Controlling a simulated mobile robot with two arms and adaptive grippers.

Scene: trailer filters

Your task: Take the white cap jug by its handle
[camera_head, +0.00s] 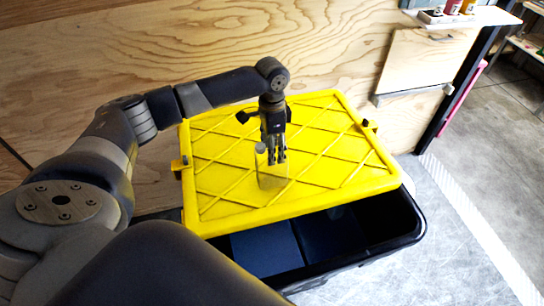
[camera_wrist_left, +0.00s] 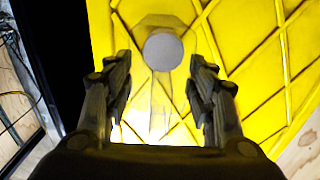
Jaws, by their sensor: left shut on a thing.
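The jug (camera_head: 273,181) is clear and see-through, with a round white cap (camera_head: 260,147). It stands on the yellow lid (camera_head: 225,205) of a black bin. In the left wrist view the white cap (camera_wrist_left: 163,50) is just beyond my fingers, and the faint clear jug lies below and around it. My left gripper (camera_head: 274,155) points down at the jug's top, and its fingers (camera_wrist_left: 162,80) are on either side of the clear jug. It is shut on the jug; the handle's outline is too faint to tell exactly where the fingers touch. My right gripper is not in view.
The black bin (camera_head: 405,215) is partly open along its front, under the ribbed yellow lid. A plywood wall (camera_head: 150,50) stands close behind. A shelf with small colored bottles (camera_head: 452,8) is at the upper right. Grey floor (camera_head: 440,270) lies free at the right.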

